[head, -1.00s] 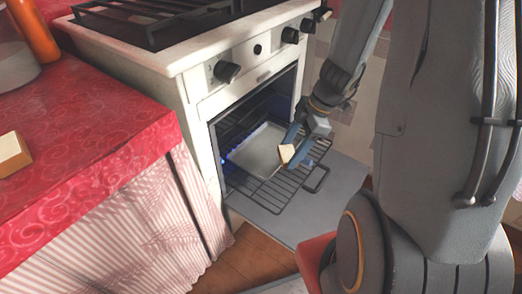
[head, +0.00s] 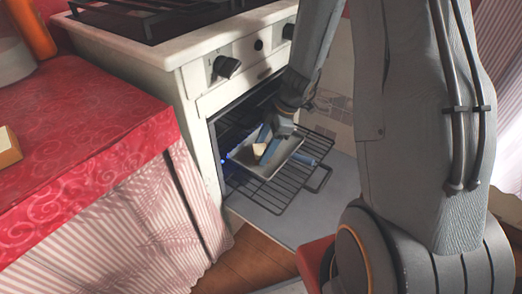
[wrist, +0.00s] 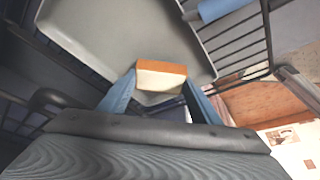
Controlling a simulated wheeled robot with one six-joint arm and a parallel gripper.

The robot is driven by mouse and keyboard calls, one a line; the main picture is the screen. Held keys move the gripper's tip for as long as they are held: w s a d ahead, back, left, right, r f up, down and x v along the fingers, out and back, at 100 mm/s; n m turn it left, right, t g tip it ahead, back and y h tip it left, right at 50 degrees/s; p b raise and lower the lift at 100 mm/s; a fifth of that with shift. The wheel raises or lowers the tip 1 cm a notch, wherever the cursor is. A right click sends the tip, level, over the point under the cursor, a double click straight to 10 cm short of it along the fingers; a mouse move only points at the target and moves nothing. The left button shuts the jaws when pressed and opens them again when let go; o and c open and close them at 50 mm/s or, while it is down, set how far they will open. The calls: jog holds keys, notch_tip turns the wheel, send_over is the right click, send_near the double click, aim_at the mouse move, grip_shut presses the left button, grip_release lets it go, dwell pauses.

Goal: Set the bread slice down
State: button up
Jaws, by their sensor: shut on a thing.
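The bread slice (wrist: 161,75) is pale with a brown crust and sits between the two blue fingers of my gripper (wrist: 160,92) in the wrist view. In the head view the bread slice (head: 259,149) shows at the tips of my gripper (head: 262,144), over the metal baking tray (head: 262,169). The tray also shows behind the bread in the wrist view (wrist: 90,35). My gripper is shut on the bread. I cannot tell whether the bread touches the tray.
The tray lies on a wire oven rack (head: 290,184) pulled partly out over the open oven door (head: 335,190). The white stove (head: 190,95) stands behind, with a red-covered counter (head: 80,140) at left. A blue piece (head: 302,159) shows near the tray's right edge.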

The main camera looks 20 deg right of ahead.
jog(key=shift+w+a+f, duration=0.2)
jog(key=shift+w+f, duration=0.15)
jog(key=shift+f, duration=0.35)
jog(key=shift+f+b, duration=0.15)
jog(key=shift+b, duration=0.15)
jog(key=o, duration=1)
jog(key=shift+r+p, duration=0.3)
jog(key=shift+p, duration=0.05)
jog(key=p+v, duration=0.2)
jog(key=v, duration=0.9)
jog(key=shift+r+p, duration=0.35)
jog(key=shift+r, duration=0.05)
